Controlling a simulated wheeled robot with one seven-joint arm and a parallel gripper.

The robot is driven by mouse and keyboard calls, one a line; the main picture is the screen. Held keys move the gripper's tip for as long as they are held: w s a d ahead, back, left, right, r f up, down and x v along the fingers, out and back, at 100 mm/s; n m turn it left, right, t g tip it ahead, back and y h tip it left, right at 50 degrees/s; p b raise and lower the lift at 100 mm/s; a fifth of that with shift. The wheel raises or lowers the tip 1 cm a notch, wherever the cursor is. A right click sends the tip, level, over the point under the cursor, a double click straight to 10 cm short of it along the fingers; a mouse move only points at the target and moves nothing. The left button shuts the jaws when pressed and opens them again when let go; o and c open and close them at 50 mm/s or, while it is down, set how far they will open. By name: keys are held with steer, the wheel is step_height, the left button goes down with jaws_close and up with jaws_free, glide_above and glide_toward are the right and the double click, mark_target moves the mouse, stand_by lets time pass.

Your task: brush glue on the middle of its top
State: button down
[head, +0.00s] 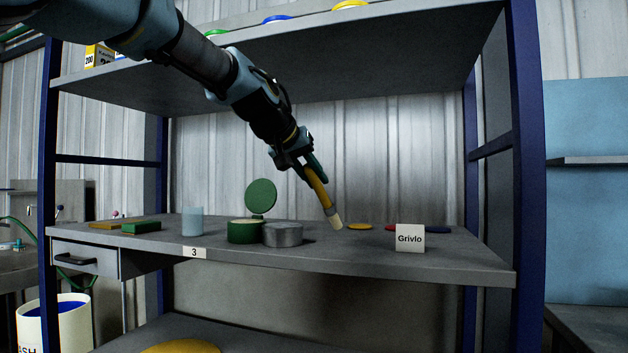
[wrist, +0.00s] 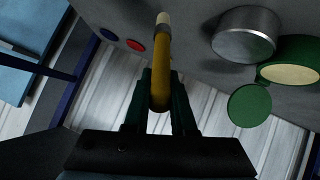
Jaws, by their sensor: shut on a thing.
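My gripper (head: 308,168) is shut on a brush (head: 319,189) with a yellow handle and a pale tip that slants down to the right. In the wrist view the brush (wrist: 160,68) sits between the fingers. Its tip is over the shelf, to the right of a grey metal cylinder (head: 283,235) in the head view; I cannot tell whether it touches anything. The metal cylinder (wrist: 247,38) has a plain top. Beside it stands a green pot (head: 245,233) with its round lid (head: 261,196) raised; the wrist view shows cream contents in the pot (wrist: 288,73).
On the shelf (head: 350,262) are a pale blue cylinder (head: 192,222), green block (head: 141,228), yellow disc (head: 360,226), and a white "Grivlo" card (head: 410,238). Red (wrist: 136,46) and blue (wrist: 109,35) discs lie farther right. An upper shelf (head: 330,55) hangs above; blue posts (head: 525,150) flank it.

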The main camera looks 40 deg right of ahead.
steer(key=shift+r+p, duration=0.55)
steer(key=shift+r, duration=0.6)
steer(key=shift+r+p, duration=1.2)
steer(key=shift+r, duration=0.25)
